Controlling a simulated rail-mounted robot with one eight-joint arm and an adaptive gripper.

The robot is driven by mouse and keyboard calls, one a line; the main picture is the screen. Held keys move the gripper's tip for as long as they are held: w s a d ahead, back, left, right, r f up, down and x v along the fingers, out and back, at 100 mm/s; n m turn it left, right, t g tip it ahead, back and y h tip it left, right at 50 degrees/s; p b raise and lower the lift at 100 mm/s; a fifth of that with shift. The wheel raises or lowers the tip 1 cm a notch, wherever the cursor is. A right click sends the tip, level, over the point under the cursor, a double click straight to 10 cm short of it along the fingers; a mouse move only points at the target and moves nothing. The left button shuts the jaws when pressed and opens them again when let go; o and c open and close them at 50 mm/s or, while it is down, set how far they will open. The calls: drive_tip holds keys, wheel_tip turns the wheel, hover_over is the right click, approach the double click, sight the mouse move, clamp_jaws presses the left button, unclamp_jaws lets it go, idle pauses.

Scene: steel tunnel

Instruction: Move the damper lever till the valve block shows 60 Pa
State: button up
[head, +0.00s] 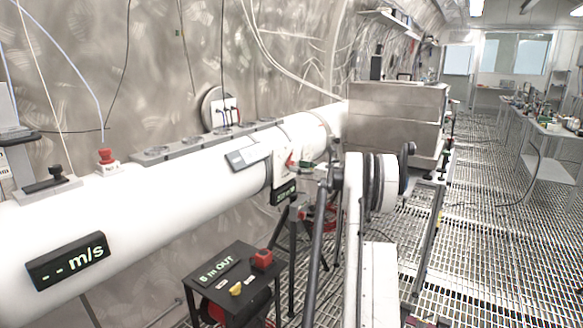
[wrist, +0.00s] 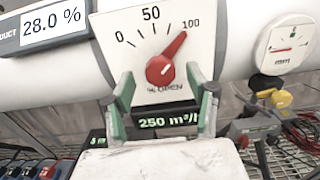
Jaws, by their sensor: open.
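The damper lever (wrist: 166,62) is a red pointer on a white scale plate (wrist: 140,28) marked 0, 50, 100 and "% OPEN", in the wrist view. It points up and right, close to 100. My gripper (wrist: 160,84) is open, its two green-and-grey fingers on either side of the lever's lower part in the picture; contact cannot be told. A display (wrist: 168,121) under the plate reads 250 m³/h. No Pa reading is legible on any valve block.
A display (wrist: 52,22) left of the plate reads 28.0 %. A round gauge (wrist: 285,42) sits to its right. In the head view, a dark stand (head: 232,277) with a red button is below the white duct (head: 150,215). Steel boxes (head: 395,115) stand behind.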

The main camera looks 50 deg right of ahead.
drive_tip(key=shift+w+a, duration=0.1)
drive_tip(key=shift+w, duration=1.8)
drive_tip(key=shift+c, duration=0.3)
drive_tip(key=c, duration=1.2)
